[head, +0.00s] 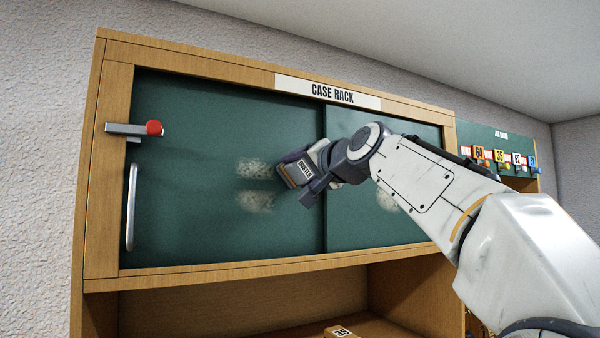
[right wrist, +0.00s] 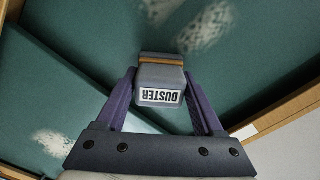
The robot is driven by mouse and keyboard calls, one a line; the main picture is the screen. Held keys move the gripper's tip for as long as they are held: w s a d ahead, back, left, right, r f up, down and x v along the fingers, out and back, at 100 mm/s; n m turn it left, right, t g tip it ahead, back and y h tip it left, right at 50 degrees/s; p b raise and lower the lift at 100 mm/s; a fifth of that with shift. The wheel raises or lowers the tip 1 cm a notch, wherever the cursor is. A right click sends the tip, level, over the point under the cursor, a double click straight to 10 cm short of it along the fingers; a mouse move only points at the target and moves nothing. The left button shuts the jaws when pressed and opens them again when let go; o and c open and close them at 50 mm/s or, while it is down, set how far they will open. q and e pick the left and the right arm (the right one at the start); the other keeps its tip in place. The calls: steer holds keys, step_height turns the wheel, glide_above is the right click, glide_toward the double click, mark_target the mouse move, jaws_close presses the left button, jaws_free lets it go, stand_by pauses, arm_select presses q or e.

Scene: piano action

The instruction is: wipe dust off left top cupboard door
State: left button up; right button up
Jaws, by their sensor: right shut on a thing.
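The left cupboard door (head: 190,190) is a dark green sliding panel with two pale dust patches near its right part, an upper patch (head: 256,171) and a lower patch (head: 256,201). My right gripper (head: 305,180) is shut on a grey duster (head: 295,170) labelled DUSTER, just right of the patches. In the right wrist view the duster (right wrist: 162,80) sits between the two purple fingers, with dust patches (right wrist: 205,25) beyond its tip. I cannot tell whether the duster touches the door. My left gripper is not in view.
A silver latch with a red knob (head: 154,128) and a vertical handle (head: 131,207) are at the door's left. The right door (head: 350,225) has a pale patch (head: 387,201) partly behind my arm. An open shelf holds a box (head: 340,332) below. Coloured tags hang at right.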

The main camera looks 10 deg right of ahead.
steer(key=shift+s+a, duration=0.45)
steer(key=shift+a, duration=0.95)
steer(key=shift+s+a, duration=0.45)
steer(key=shift+a, duration=0.95)
steer(key=shift+s+a, duration=0.45)
steer(key=shift+a, duration=0.95)
steer(key=shift+s+a, duration=0.25)
steer(key=shift+a, duration=0.4)
steer(key=shift+s+a, duration=0.2)
steer(key=shift+a, duration=0.45)
steer(key=b+v, duration=0.3)
steer(key=v, duration=0.3)
steer(key=b+v, duration=0.1)
steer(key=v, duration=0.2)
